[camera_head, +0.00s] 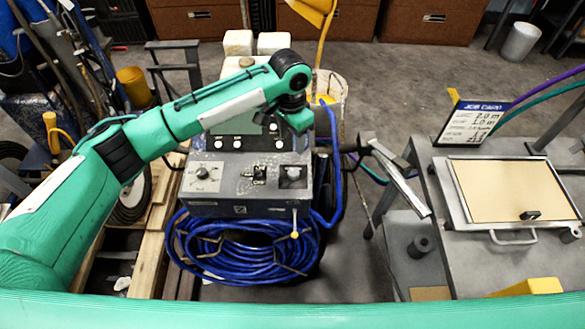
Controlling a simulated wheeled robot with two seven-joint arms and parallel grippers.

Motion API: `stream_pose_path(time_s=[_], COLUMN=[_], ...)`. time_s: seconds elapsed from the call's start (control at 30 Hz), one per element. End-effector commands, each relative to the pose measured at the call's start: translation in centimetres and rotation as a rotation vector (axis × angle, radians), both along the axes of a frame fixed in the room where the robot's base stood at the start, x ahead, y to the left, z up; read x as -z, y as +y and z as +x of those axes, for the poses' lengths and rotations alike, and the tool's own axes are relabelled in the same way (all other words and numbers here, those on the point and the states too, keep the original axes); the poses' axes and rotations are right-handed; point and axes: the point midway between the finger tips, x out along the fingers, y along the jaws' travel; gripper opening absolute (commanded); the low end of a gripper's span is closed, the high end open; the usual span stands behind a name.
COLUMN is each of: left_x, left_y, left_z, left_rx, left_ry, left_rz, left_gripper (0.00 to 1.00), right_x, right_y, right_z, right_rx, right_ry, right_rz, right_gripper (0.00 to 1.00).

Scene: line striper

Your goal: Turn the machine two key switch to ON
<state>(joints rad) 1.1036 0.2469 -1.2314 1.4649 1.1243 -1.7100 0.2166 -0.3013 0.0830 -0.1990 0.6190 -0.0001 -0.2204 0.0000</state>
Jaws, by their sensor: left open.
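The grey machine (246,196) stands in the middle, with a control panel facing me. The panel carries a round dial knob (202,174) at left, a small dark switch (259,173) in the middle and a pale knob (292,172) in a dark recess at right. I cannot tell which is the key switch, or its setting. My left arm reaches over the panel's upper part from the left and hides some of it. My right gripper is out of view.
A blue hose coil (240,250) hangs on the machine's front. At right, a grey table (464,262) holds a framed tan board (505,190) and a job card (470,122). Wooden pallet boards (150,245) lie at left. A green link of mine crosses the bottom.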

Motion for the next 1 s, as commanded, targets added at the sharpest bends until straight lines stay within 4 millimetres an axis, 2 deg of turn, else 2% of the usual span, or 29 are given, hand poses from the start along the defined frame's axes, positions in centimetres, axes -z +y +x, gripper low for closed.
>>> stream_pose_path(time_s=[0.17,0.5,0.7,0.83,1.0], left_x=[1.6,8.6,12.0,13.2,13.7], left_y=[0.0,-0.1,-0.2,-0.3,-0.3], left_z=[0.0,-0.3,-0.3,-0.3,-0.3], left_rx=[-0.002,-0.002,-0.002,-0.001,0.000], left_ry=[0.004,0.003,0.002,0.001,0.001], left_rz=[0.003,0.004,0.002,0.002,0.001], left_gripper=[0.52,0.52,0.52,0.52,0.52], right_x=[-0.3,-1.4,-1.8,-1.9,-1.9], right_y=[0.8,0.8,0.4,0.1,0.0], right_z=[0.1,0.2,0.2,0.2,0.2], right_rx=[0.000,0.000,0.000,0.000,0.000], right_ry=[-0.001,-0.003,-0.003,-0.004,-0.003], right_rz=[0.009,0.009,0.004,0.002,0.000], right_gripper=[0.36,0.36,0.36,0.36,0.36])
